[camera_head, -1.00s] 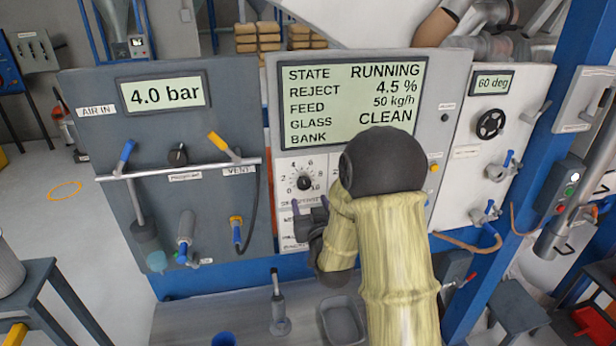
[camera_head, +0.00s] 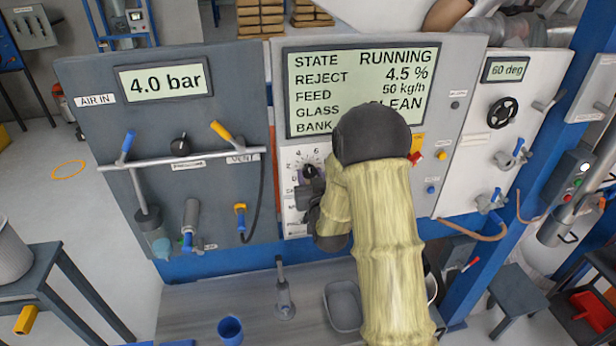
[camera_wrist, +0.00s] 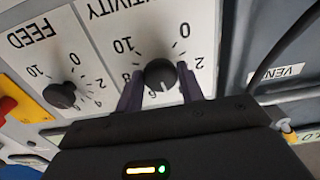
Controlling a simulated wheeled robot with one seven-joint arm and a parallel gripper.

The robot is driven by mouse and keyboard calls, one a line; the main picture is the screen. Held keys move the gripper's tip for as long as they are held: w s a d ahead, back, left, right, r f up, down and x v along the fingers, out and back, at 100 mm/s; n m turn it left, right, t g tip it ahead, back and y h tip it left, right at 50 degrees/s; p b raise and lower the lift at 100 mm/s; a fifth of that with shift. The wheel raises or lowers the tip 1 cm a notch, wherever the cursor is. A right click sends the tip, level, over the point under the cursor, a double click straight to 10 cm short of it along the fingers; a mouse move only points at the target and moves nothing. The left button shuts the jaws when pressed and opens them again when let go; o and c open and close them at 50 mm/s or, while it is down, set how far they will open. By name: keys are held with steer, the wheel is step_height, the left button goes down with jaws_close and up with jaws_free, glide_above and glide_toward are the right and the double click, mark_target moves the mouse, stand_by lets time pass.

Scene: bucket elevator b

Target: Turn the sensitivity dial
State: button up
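The sensitivity dial (camera_wrist: 160,75) is a round black knob on a white numbered plate, seen upside down in the wrist view. A pale mark on it points down toward the part of the scale near 6. My gripper (camera_wrist: 159,82) has its two purple fingers on either side of the knob, with narrow gaps seeming to show; contact is unclear. In the head view the dial (camera_head: 310,172) sits below the display, its lower part hidden by my gripper (camera_head: 309,185).
The similar feed dial (camera_wrist: 60,94) sits beside it, hidden in the head view behind my arm. The display (camera_head: 360,88) above reads RUNNING, reject 4.5 %. A grey panel (camera_head: 90,190) with a handrail and valves stands to the left.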

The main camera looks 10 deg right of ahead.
steer(key=shift+d+f, duration=0.1)
steer(key=shift+d, duration=0.1)
steer(key=shift+c, duration=0.7)
steer(key=shift+a, duration=0.2)
steer(key=shift+d, duration=0.1)
steer(key=shift+f+m+b, duration=0.1)
steer(key=shift+m+b, duration=0.4)
steer(key=shift+b, duration=0.4)
steer(key=m+b, duration=0.2)
steer(key=b, duration=0.2)
steer(key=shift+f+m, duration=0.1)
steer(key=shift+m, duration=0.3)
steer(key=m+b, duration=0.2)
steer(key=b, duration=0.1)
steer(key=shift+m, duration=0.4)
steer(key=shift+r+m+b, duration=0.25)
steer(key=shift+m+b, duration=0.45)
steer(key=shift+b, duration=0.1)
